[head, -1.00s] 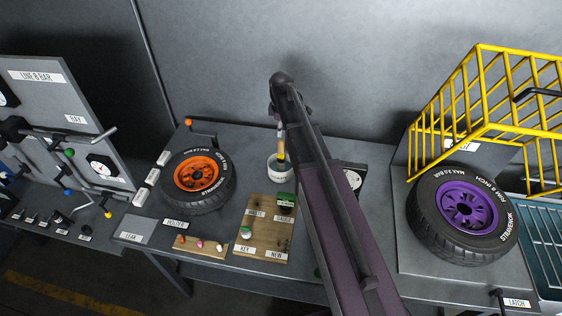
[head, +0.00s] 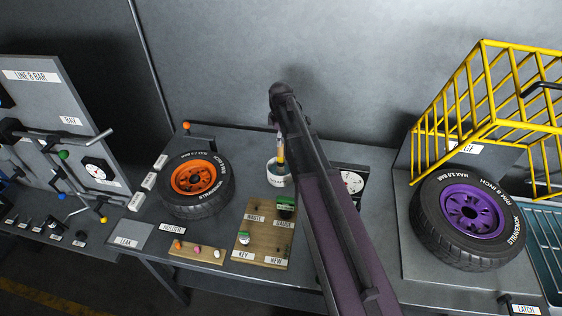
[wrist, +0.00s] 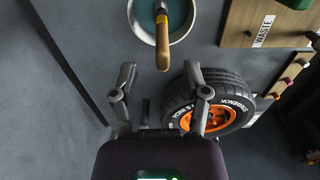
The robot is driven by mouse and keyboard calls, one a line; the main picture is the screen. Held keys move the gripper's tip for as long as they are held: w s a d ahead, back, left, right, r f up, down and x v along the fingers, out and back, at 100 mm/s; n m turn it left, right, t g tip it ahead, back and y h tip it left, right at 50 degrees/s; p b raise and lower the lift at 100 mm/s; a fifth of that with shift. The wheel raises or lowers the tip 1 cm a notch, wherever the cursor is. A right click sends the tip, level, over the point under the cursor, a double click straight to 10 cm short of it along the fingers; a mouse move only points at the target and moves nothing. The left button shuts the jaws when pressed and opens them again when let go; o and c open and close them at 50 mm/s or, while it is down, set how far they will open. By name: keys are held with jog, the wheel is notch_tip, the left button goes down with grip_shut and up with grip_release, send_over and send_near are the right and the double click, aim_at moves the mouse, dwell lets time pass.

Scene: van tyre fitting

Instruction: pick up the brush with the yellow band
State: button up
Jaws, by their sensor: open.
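The brush with the yellow band (head: 281,152) stands in a white pot (head: 277,181) on the bench, its wooden handle up and partly hidden by my arm. In the wrist view the brush (wrist: 162,42) shows its tan handle pointing toward me, with yellow near the pot (wrist: 187,30). My gripper (wrist: 159,72) is open and empty. Its two fingertips lie below the pot in that view, one to each side of the handle end's line. I cannot tell the depth between them. The gripper's fingers are not clear in the head view.
An orange-rimmed tyre (head: 197,185) lies left of the pot. A wooden board (head: 264,232) with labels and small parts is in front of it. A dial gauge (head: 352,182) stands right, behind my arm. A purple-rimmed tyre (head: 468,218) and yellow cage (head: 487,110) are far right.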

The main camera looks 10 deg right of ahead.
jog(key=b, duration=0.5)
send_over(281, 162)
jog(key=shift+w+f, duration=0.2)
jog(key=shift+f, duration=1.1)
jog(key=shift+w+f, duration=0.15)
jog(key=shift+f, duration=1.15)
grip_shut()
